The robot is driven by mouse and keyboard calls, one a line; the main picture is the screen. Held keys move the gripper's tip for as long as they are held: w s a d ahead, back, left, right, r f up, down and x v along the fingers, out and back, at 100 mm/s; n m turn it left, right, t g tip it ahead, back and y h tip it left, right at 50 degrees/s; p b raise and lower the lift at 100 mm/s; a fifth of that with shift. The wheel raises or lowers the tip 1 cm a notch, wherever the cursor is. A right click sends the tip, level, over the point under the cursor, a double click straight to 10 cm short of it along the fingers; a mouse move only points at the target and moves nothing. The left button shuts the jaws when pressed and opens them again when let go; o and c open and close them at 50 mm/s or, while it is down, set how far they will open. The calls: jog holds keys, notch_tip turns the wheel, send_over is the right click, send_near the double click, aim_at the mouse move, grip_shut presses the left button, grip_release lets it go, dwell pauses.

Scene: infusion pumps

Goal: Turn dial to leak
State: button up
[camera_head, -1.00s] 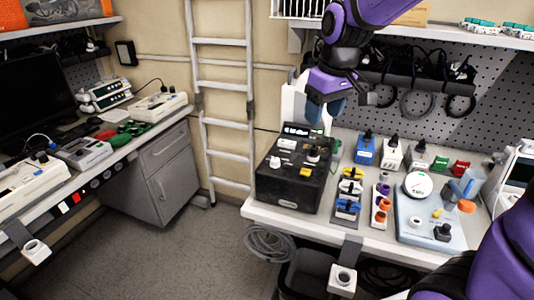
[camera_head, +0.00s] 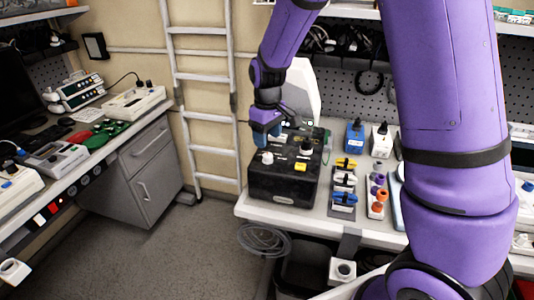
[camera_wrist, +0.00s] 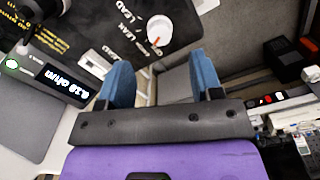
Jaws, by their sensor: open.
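The white dial (camera_wrist: 160,30) sits on the sloped black panel, with printed words such as LEAK and LEAD beside it in the wrist view. In the head view the dial (camera_head: 267,157) is at the front left of the black box (camera_head: 285,190). My gripper (camera_wrist: 163,75) is open and empty, its two blue fingers apart. The dial lies ahead of the fingertips, a little above their gap in the wrist picture, and does not appear touched. In the head view my gripper (camera_head: 266,138) hangs over the left side of the box.
My upper arm covers much of the right side. The floor at left is clear.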

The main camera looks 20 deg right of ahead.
aim_at(268, 155)
notch_tip(268, 155, down, 6)
jog(key=shift+f, duration=0.25)
jog(key=c, duration=0.9)
jog(key=shift+m, duration=0.4)
jog(key=m, duration=0.3)
jog(key=shift+m, duration=2.5)
